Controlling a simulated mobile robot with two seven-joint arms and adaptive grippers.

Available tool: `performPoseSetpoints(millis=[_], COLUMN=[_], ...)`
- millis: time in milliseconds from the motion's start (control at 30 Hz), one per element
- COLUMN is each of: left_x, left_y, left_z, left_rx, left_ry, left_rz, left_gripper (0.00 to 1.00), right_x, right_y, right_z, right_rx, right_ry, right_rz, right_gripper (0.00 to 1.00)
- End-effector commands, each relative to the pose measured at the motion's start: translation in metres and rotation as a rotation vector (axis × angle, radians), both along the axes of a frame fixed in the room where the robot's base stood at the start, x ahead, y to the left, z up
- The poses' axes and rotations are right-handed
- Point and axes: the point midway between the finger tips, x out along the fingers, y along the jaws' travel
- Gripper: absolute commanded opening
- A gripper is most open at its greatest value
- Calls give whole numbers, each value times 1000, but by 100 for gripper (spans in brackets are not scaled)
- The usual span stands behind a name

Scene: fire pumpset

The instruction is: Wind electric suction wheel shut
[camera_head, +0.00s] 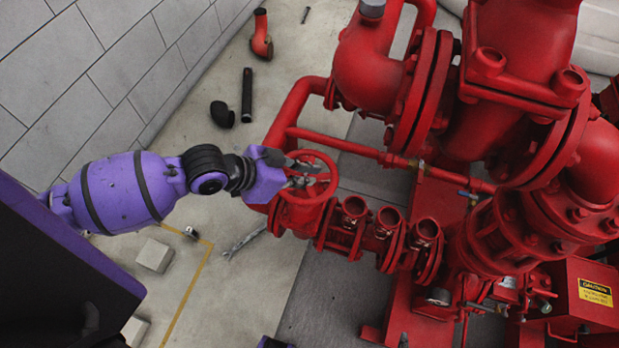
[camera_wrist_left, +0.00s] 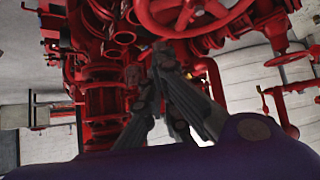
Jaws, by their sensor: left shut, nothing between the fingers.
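The red suction handwheel (camera_head: 336,178) sits on the red valve left of the pumps in the head view. What looks like the same wheel, with its spokes, shows at the top of the left wrist view (camera_wrist_left: 190,10). My left gripper (camera_head: 309,174), on its purple arm, reaches in from the left, its fingers over the wheel's face. In the left wrist view the dark fingers (camera_wrist_left: 160,58) are shut and empty, just below the wheel in the picture. Whether they touch a spoke or the rim, I cannot tell. My right gripper is out of view.
Red flanged pipes and pumps (camera_head: 380,55) crowd the right side, with short pipe stubs (camera_head: 388,220) beside the valve. A block wall (camera_head: 75,75) stands at left. Loose pipe pieces (camera_head: 247,95) and a pale block (camera_head: 154,255) lie on the floor.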

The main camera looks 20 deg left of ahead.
Motion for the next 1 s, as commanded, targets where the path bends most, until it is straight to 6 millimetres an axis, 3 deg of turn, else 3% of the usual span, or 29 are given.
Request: performPoseSetpoints(millis=[100,233,667,1000], left_x=[11,18,62,41], left_y=[3,-3,-51,-27], left_z=[11,5,-53,-71], left_rx=[5,2,2,6], left_ry=[-13,-14,-12,-14], left_rz=[-11,-12,-11,-11], left_gripper=[0,0,0,0], right_x=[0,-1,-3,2], right_y=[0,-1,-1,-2], right_z=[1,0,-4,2], right_rx=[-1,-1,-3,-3], right_ry=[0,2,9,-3], right_rz=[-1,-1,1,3], right_gripper=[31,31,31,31])
